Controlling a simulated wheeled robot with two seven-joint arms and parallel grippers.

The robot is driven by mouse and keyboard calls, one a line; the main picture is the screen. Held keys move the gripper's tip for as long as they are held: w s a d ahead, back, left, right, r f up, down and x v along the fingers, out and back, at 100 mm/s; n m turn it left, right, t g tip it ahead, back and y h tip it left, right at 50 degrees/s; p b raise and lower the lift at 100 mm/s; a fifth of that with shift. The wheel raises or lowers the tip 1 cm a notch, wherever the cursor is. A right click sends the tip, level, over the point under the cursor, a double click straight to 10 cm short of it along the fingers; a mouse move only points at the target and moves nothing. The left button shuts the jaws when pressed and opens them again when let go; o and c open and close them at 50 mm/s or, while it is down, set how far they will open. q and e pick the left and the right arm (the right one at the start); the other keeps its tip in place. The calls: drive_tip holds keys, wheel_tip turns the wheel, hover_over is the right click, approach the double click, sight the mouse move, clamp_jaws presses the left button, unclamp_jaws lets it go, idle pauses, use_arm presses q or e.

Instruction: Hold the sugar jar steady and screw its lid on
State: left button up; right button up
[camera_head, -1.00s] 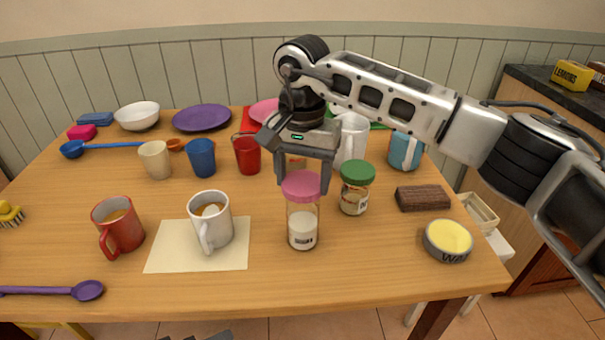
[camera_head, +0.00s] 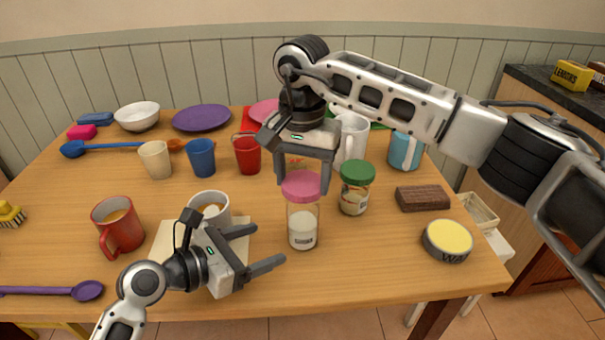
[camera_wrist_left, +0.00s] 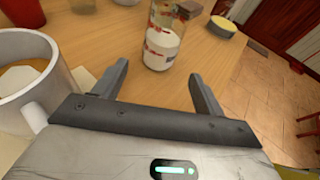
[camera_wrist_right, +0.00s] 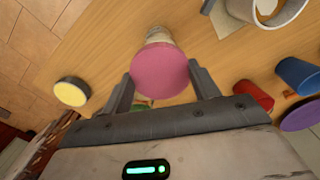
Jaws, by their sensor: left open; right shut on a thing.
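The sugar jar (camera_head: 303,226) is clear glass with white sugar in its lower part and stands upright on the table. Its pink lid (camera_head: 300,187) sits on top of the jar; whether it is threaded I cannot tell. My right gripper (camera_head: 303,182) comes from above and is shut on the lid, which shows between its fingers in the right wrist view (camera_wrist_right: 160,75). My left gripper (camera_head: 268,248) is open and empty, low to the left of the jar, with its fingers pointing toward it. In the left wrist view the jar (camera_wrist_left: 162,40) stands ahead, beyond the fingertips.
A white mug (camera_head: 208,207) on a cream mat (camera_head: 165,255) stands close behind my left gripper. A red mug (camera_head: 118,226) is farther left. A green-lidded jar (camera_head: 355,190) is close right of the sugar jar. A yellow-topped tin (camera_head: 447,240) sits near the right edge.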

sight(291, 234)
use_arm(q)
drive_tip(key=x, duration=0.9)
drive_tip(key=shift+w+d+f, duration=0.15)
drive_tip(key=shift+w+d, duration=0.05)
drive_tip(key=shift+d, duration=0.1)
drive_tip(key=c, duration=0.6)
drive_tip(key=shift+c, duration=0.2)
idle(0.3)
